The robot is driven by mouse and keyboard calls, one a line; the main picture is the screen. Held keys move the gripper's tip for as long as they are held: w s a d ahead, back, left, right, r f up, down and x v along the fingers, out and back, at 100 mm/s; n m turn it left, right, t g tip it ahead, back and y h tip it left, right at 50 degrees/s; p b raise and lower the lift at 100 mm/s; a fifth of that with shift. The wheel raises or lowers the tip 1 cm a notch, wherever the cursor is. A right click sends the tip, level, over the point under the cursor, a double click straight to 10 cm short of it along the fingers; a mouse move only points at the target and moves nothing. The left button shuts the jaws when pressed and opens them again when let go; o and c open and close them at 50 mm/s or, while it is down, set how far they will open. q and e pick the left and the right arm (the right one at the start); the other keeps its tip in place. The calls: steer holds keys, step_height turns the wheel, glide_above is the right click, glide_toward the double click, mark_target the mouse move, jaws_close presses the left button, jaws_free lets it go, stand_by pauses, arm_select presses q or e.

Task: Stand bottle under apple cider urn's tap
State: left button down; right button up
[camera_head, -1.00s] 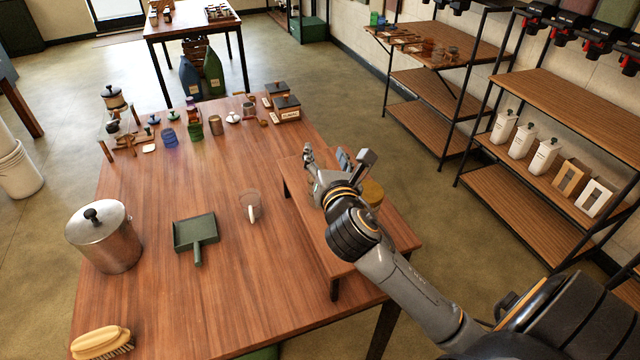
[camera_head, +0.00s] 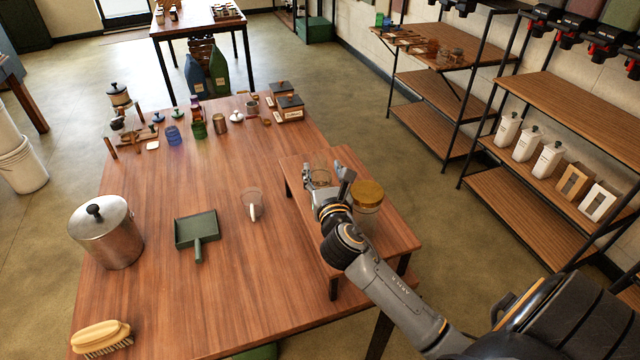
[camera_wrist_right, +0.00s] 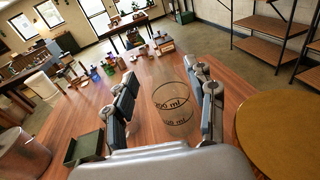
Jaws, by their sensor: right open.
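A clear glass vessel with black ml markings (camera_wrist_right: 172,112) stands upright between the fingers of my right gripper (camera_wrist_right: 165,78) in the right wrist view, with a gap to the right finger. In the head view the vessel (camera_head: 320,173) shows faintly just beyond my right gripper (camera_head: 329,186), over the small raised wooden stand (camera_head: 388,232). My right gripper is open. A clear jar with a round wooden lid (camera_head: 368,192) stands close to its right; its lid fills the right of the wrist view (camera_wrist_right: 285,130). I cannot tell which thing is the apple cider urn. My left gripper is not in view.
A glass cup (camera_head: 251,205), a green dustpan (camera_head: 197,231), a metal pot (camera_head: 106,235) and a brush (camera_head: 101,337) lie on the table (camera_head: 160,305). Several small jars crowd its far end. Shelves (camera_head: 535,192) stand right, with red-tapped dispensers (camera_head: 602,42) above.

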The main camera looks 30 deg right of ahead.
mark_target(321, 164)
steer(key=x, duration=0.4)
steer(key=shift+w+d+p, duration=0.15)
steer(key=shift+w+p, duration=0.15)
steer(key=shift+w, duration=0.1)
steer(key=shift+c, duration=0.2)
jaws_close()
